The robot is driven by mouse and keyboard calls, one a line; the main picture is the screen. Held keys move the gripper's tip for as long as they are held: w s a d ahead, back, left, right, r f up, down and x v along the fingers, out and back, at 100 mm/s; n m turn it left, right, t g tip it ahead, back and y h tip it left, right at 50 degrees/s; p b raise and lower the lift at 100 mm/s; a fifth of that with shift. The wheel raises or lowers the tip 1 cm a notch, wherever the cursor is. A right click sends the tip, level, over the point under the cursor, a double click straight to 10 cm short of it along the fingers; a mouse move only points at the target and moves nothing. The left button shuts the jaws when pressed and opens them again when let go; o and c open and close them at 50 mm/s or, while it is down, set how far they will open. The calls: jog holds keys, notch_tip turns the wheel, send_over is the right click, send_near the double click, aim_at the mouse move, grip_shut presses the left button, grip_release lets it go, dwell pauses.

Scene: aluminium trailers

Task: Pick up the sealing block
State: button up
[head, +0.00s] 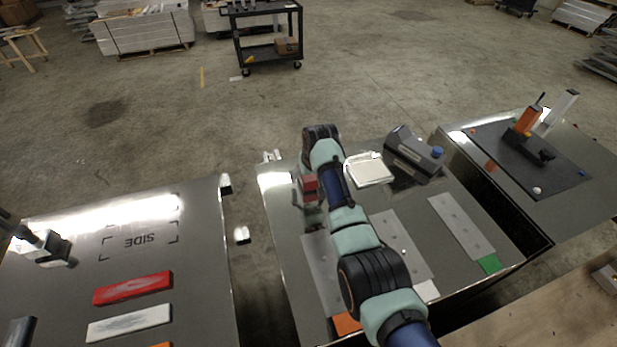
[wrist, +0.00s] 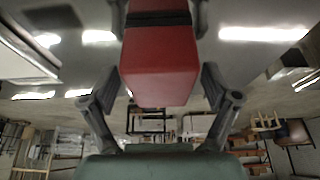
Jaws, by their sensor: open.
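A red block (wrist: 160,62), which I take to be the sealing block, fills the middle of the wrist view. In the head view the red block (head: 308,185) shows above the middle table, just left of my arm. My gripper is small and partly hidden there, and what lies under the block is unclear.
On the middle metal table (head: 275,190) are a white square tray (head: 369,170), a grey device with a blue knob (head: 414,155) and several grey plates. The left table (head: 60,270) holds red and white bars. A right table (head: 598,195) carries an orange-handled tool (head: 527,122). Gaps separate the tables.

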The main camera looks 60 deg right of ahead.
jog(key=c, duration=1.4)
jog(key=shift+r, duration=0.1)
notch_tip(320, 180, up, 20)
jog(key=shift+b, duration=0.3)
jog(key=o, duration=0.7)
jog(key=shift+c, duration=0.2)
jog(key=c, duration=0.4)
jog(key=shift+o, duration=0.2)
jog(key=shift+d, duration=0.1)
